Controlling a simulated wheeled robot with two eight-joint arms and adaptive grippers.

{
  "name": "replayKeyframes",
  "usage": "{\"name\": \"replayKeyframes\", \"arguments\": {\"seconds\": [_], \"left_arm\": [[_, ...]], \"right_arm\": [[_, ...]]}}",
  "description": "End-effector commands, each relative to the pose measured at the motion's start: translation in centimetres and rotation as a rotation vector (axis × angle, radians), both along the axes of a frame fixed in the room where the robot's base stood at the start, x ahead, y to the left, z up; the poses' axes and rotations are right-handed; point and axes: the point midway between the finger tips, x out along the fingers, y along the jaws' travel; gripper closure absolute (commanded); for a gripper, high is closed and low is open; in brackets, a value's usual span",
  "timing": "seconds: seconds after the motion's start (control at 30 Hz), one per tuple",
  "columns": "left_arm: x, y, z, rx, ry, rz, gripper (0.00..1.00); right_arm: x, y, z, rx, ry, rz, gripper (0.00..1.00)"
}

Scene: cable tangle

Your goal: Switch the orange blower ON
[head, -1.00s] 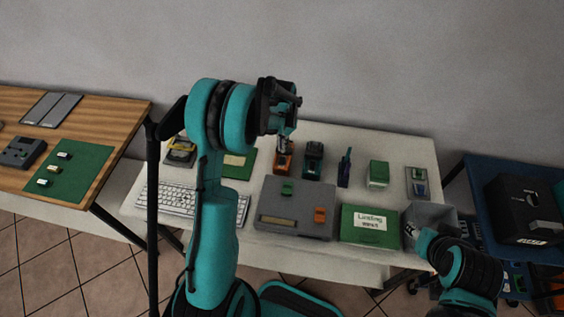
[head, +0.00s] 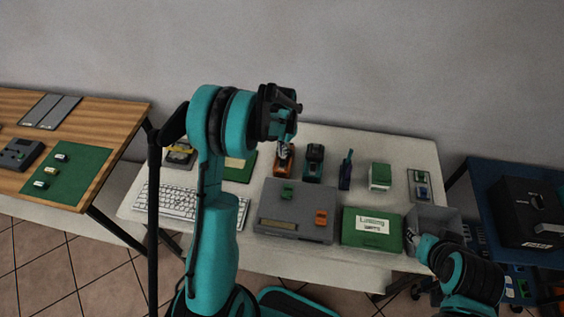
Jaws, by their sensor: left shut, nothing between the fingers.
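The orange blower (head: 289,170) appears to be the orange device on the white table, left of a teal-and-black device; its upper part is partly hidden by my left gripper. I cannot make out its switch or whether it is on. My left gripper (head: 285,147) points down at the top of the blower, shut with nothing in it. I cannot tell whether its tips touch the blower. My right arm comes in at the lower right; its gripper end (head: 427,246) is by the grey bin, and its fingers are not clear.
A grey box (head: 270,210) with a green and an orange piece on top stands in front. A keyboard (head: 170,201), a green labelled box (head: 372,241), a blue tool (head: 346,170) and a grey bin (head: 448,219) share the white table (head: 400,150).

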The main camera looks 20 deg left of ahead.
Motion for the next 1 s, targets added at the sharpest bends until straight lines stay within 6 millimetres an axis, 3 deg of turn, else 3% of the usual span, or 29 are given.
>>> {"name": "replayKeyframes", "arguments": {"seconds": [1.0], "left_arm": [[0.0, 0.0, -0.59, 0.0, 0.0, 0.0, 1.0]], "right_arm": [[0.0, 0.0, -0.49, 0.0, 0.0, 0.0, 0.6]]}}
